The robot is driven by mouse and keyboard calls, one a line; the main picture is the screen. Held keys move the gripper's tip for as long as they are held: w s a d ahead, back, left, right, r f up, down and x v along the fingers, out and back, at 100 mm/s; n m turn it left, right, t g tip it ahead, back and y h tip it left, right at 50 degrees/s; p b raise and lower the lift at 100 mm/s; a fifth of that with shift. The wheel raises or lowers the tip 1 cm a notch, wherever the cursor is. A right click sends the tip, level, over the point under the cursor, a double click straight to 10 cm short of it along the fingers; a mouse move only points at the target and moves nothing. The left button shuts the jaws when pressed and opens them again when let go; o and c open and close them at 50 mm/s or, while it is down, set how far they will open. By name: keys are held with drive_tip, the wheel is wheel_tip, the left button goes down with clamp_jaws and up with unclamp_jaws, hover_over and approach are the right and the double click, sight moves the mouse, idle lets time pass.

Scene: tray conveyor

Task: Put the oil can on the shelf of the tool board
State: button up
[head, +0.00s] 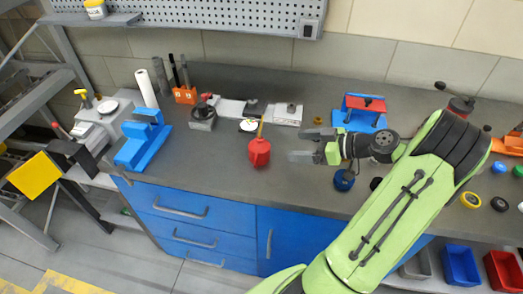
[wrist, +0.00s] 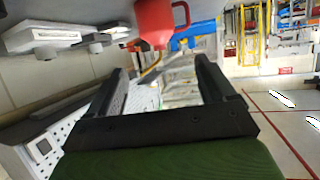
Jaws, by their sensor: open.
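The red oil can (head: 260,153) stands upright on the grey bench top, with a thin yellowish spout pointing up. My gripper (head: 303,145) is open and empty, to the right of the can, with its fingers pointing left towards it. In the wrist view the red can (wrist: 155,22) shows upside down, with its handle, ahead of the open fingers (wrist: 160,75) and apart from them. The tool board (head: 230,12) is a perforated panel on the back wall. Its small grey shelf (head: 90,19) is at the upper left and bears a yellow and white tin (head: 95,9).
A blue vise (head: 146,138) stands left of the can. Grey blocks and dark parts (head: 240,108) lie behind the can. A blue stand with a red top (head: 361,108) is behind my arm. The bench's front edge (head: 220,184) is close before the can.

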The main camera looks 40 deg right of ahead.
sight(267, 145)
drive_tip(key=x, duration=0.4)
drive_tip(key=b+x, duration=0.1)
drive_tip(key=x, duration=0.7)
drive_tip(key=shift+w+f+b, duration=0.3)
drive_tip(key=shift+w+f, duration=0.05)
drive_tip(key=shift+f, duration=0.05)
drive_tip(key=shift+s, duration=0.1)
drive_tip(key=shift+r, duration=0.1)
drive_tip(key=c, duration=1.1)
wheel_tip(267, 145, up, 10)
drive_tip(key=shift+p, duration=1.2)
